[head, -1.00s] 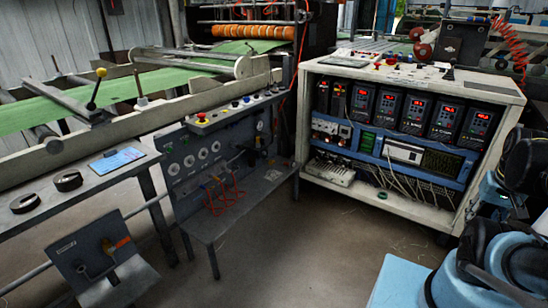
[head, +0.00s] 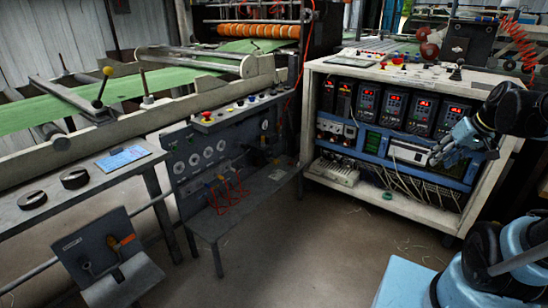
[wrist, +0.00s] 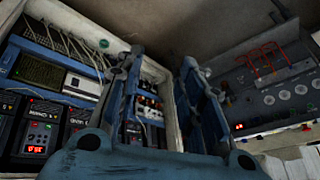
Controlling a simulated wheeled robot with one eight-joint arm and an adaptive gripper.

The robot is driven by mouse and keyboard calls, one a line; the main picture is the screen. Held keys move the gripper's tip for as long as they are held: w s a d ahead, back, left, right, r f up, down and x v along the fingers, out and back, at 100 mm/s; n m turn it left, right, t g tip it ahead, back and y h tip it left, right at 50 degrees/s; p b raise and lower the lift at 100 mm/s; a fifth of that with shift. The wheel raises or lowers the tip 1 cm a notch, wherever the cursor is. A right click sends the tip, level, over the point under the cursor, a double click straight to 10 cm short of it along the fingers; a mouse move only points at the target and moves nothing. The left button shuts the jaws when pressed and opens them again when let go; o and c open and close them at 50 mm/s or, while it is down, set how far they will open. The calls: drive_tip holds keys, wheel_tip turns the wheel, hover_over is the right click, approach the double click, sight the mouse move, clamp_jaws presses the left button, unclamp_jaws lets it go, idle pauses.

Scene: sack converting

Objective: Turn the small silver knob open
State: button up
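I cannot clearly pick out the small silver knob in either view. Small round controls show on a grey instrument (head: 337,129) in the rack and on the dark control panel (head: 215,150) with pale dials and red leads, but they are too small to tell apart. My gripper (head: 440,150) is raised in front of the right part of the white rack (head: 400,205) and covers some of its units. In the wrist view its two blue-grey fingers (wrist: 162,65) stand apart with nothing between them. The control panel (wrist: 270,95) shows upside down at the right there.
A grey bench (head: 100,185) with two dark rings runs along the left. A small shelf (head: 240,215) juts out below the control panel. A tilted plate (head: 90,250) with a small handle is at lower left. The floor (head: 310,255) between bench and rack is clear.

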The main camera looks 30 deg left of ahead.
drive_tip(key=w+a+n+y, duration=0.4)
drive_tip(key=w+a+n, duration=0.1)
drive_tip(key=w+a, duration=1.15)
drive_tip(key=w+a+f+n+y, duration=0.2)
drive_tip(key=w+a+f, duration=0.1)
drive_tip(key=a, duration=0.6)
drive_tip(key=w+a+f+n+y, duration=0.1)
drive_tip(key=w+a+f+y, duration=0.15)
drive_tip(key=a, duration=0.75)
drive_tip(key=a+f+n+g+y, duration=0.1)
drive_tip(key=a+f+n+y, duration=0.2)
drive_tip(key=a+f, duration=1)
drive_tip(key=s+a+f+n+y, duration=0.1)
drive_tip(key=s+a+f, duration=0.1)
drive_tip(key=a+f, duration=0.2)
drive_tip(key=s+a+f+y, duration=0.1)
drive_tip(key=s+a+f, duration=0.2)
drive_tip(key=f, duration=0.6)
drive_tip(key=shift+a+f+n, duration=0.15)
drive_tip(key=shift+a+n, duration=0.25)
drive_tip(key=shift+a, duration=0.6)
